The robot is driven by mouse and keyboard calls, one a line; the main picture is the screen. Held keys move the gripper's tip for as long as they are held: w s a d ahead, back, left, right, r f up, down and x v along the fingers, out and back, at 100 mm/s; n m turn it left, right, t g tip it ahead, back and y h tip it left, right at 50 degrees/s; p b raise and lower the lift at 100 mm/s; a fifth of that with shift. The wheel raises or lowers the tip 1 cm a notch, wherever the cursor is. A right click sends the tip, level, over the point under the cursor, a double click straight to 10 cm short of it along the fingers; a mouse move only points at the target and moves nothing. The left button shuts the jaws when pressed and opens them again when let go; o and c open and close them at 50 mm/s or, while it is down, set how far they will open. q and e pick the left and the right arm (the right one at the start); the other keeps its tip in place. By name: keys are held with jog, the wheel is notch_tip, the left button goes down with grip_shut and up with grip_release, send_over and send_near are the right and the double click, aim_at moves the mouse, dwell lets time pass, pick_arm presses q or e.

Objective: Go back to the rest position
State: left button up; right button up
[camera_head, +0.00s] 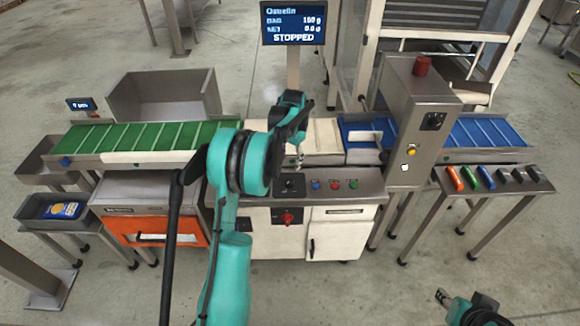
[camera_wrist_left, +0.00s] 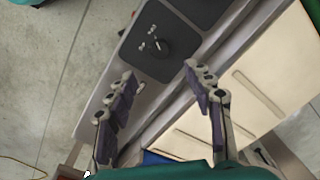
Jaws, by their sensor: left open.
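My left arm reaches up from the bottom middle of the head view. Its gripper (camera_head: 297,158) hangs over the front of the weighing machine, just above the control panel (camera_head: 325,185). In the left wrist view the left gripper (camera_wrist_left: 160,74) has its two fingers spread wide apart with nothing between them. A black knob (camera_wrist_left: 162,47) on a dark panel lies beyond the fingertips. My right gripper (camera_head: 443,297) is low at the bottom right of the head view, above bare floor and away from the machine. It is too small to tell its opening.
A green belt (camera_head: 150,137) runs left of the weigher and a blue belt (camera_head: 480,133) right. A grey tower (camera_head: 415,120) with a red beacon stands at the right. A screen (camera_head: 293,22) reads STOPPED. A side table (camera_head: 530,184) holds several coloured items. The front floor is clear.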

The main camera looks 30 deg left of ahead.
pick_arm(q)
jog(key=shift+r, duration=0.25)
dwell(0.3)
jog(key=s+d+r+n+t, duration=0.1)
jog(key=s+d+r+t, duration=0.2)
jog(key=s+d+r, duration=0.95)
jog(key=s+d+f+t, duration=0.1)
jog(key=s+d, duration=0.3)
jog(key=s, duration=0.4)
jog(key=s+d+f+n+t, duration=0.1)
jog(key=s+d+t, duration=0.2)
jog(key=s, duration=0.5)
jog(key=shift+s+d+h, duration=0.15)
jog(key=shift+d+h, duration=0.15)
jog(key=shift+d, duration=0.45)
jog(key=shift+c, duration=0.2)
